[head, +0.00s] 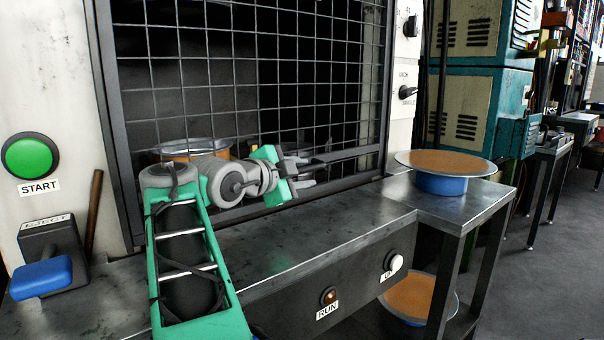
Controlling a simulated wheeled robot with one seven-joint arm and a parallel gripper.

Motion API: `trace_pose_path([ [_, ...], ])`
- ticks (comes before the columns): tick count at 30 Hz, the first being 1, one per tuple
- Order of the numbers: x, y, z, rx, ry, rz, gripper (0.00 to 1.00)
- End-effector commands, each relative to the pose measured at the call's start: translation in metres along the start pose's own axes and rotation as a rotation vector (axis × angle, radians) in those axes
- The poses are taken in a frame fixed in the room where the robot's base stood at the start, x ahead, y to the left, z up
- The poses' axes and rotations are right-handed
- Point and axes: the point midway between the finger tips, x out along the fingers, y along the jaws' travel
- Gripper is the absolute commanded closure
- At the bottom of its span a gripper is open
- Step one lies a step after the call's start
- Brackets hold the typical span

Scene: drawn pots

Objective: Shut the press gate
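The press gate (250,75) is a dark wire mesh across the front of the press. Its lower rail (350,154) runs a little above the sill (345,198), with a dark gap between them. My gripper (314,172) is in front of the gate near this rail, pointing right. Its two grey fingers look apart, with nothing clearly between them. I cannot tell whether they touch the rail. My arm hides the lower left of the gate.
A green START button (29,157) and a blue EJECT lever (40,278) are at left.

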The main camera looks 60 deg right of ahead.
Motion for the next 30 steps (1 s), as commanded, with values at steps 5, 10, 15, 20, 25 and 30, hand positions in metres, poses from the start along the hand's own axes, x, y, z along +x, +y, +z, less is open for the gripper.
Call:
trace_pose_path([
  [5,-0.002,-0.002,-0.001,0.002,0.000,-0.003,0.64],
  [10,-0.024,-0.004,-0.001,0.002,-0.004,-0.005,0.64],
  [15,-0.060,-0.004,0.000,0.000,-0.006,-0.005,0.64],
  [20,-0.077,-0.001,0.000,0.000,-0.001,-0.001,0.64],
  [25,-0.079,0.000,0.000,0.000,0.000,-0.001,0.64],
  [30,-0.078,0.000,-0.001,0.001,0.000,-0.001,0.64],
])
